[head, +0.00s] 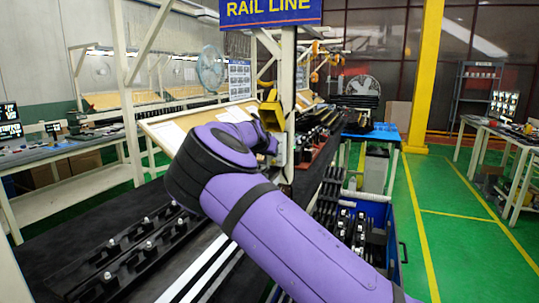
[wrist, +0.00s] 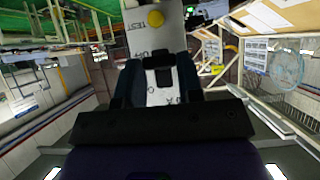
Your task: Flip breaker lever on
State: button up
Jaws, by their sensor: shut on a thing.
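The breaker box's light grey face (wrist: 145,35) is straight ahead in the wrist view, appearing upside down, with a round yellow button (wrist: 155,19) and small dark lettering. A black lever (wrist: 158,75) stands on the face. My gripper (wrist: 158,68) has one dark finger on each side of it and is shut on it. The lettering is too small and partly covered to tell the lever's position surely. In the head view, my purple arm reaches to a pale box (head: 282,153) on a white post, and hides the lever and fingers.
The box's post (head: 288,95) rises from a dark workbench with black rail parts (head: 125,250) at the left. A tilted board with papers (head: 170,125) stands behind my arm. A blue cart (head: 375,215) is at the right, then open green floor (head: 450,220).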

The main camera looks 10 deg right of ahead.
jog(key=shift+w+r+g+y, duration=0.15)
jog(key=shift+r+g+y, duration=0.9)
jog(key=shift+g, duration=0.35)
jog(key=o, duration=0.9)
jog(key=shift+f, duration=0.1)
jog(key=shift+o, duration=0.2)
jog(key=v, duration=1)
jog(key=shift+r, duration=0.45)
